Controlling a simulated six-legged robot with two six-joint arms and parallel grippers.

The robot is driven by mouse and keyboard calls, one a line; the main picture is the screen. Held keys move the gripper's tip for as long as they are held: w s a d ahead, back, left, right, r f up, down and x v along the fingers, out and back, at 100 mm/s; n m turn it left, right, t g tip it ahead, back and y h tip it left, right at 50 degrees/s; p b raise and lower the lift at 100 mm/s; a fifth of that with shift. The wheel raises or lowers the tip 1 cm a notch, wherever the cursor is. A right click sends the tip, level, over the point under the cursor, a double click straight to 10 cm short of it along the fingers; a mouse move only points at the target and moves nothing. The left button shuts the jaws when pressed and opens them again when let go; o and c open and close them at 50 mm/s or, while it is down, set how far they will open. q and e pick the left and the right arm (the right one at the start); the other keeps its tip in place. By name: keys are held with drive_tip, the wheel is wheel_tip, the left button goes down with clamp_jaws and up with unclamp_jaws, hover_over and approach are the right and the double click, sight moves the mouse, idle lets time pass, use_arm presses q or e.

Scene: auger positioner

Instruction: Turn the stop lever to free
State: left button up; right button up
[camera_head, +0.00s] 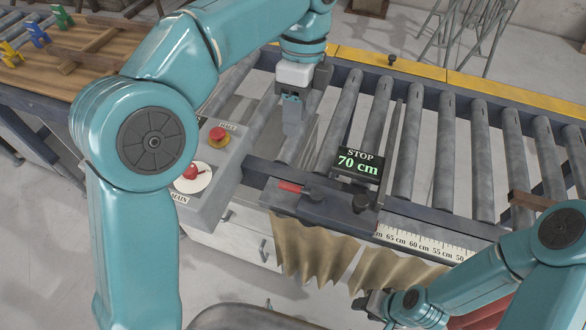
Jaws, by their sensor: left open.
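The stop lever (290,187) has a red grip and lies on the dark stop carriage at the front rail of the roller conveyor, its red end pointing left. A display (358,163) above the carriage reads "STOP 70 cm". My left gripper (293,122) points down over the rollers, behind and above the lever and apart from it. It is open with nothing seen in it; its fingers overlap in this view. My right gripper (374,304) is low at the bottom, in front of the conveyor, small and partly hidden by its own arm. Its jaws cannot be made out.
A grey control box (212,172) with a red button and a red rotary switch stands left of the lever. A scale (425,243) runs right along the front rail. A brown curtain (312,250) hangs below. A wooden table (60,75) with small coloured figures is at upper left.

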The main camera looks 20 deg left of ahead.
sight(289, 184)
use_arm(q)
drive_tip(key=s+f, duration=0.1)
drive_tip(key=f, duration=0.4)
drive_tip(key=s+f, duration=0.1)
drive_tip(key=f, duration=0.4)
drive_tip(key=s+f, duration=0.2)
drive_tip(key=f, duration=0.3)
drive_tip(key=shift+b, duration=0.3)
drive_tip(key=shift+w+a+f, duration=0.2)
drive_tip(key=shift+a+f, duration=0.05)
drive_tip(key=shift+f, duration=0.1)
drive_tip(key=shift+s+d, duration=0.1)
drive_tip(key=shift+s+r, duration=0.1)
drive_tip(key=c, duration=0.5)
clamp_jaws()
